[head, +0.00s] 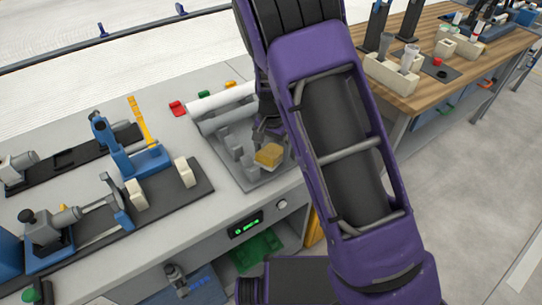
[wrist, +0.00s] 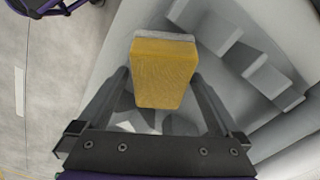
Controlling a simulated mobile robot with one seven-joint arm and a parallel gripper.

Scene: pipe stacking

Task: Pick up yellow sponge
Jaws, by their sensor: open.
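The yellow sponge (head: 269,155) is a small block on the grey tray at the right end of the workbench. In the wrist view the sponge (wrist: 164,72) is yellow with a pale grey-white layer along one edge. My gripper (wrist: 160,85) is open, with one finger on each side of the sponge's near part. I cannot tell whether the fingers touch it. In the head view my gripper (head: 268,130) is just behind the sponge, and my purple arm hides part of it.
The grey tray (head: 262,184) has several upright blocks beside the sponge. Pale pipes (head: 220,97) lie behind it. A red piece (head: 177,108) and a blue clamp fixture (head: 130,150) stand to the left. A wooden table (head: 425,85) with parts is at right.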

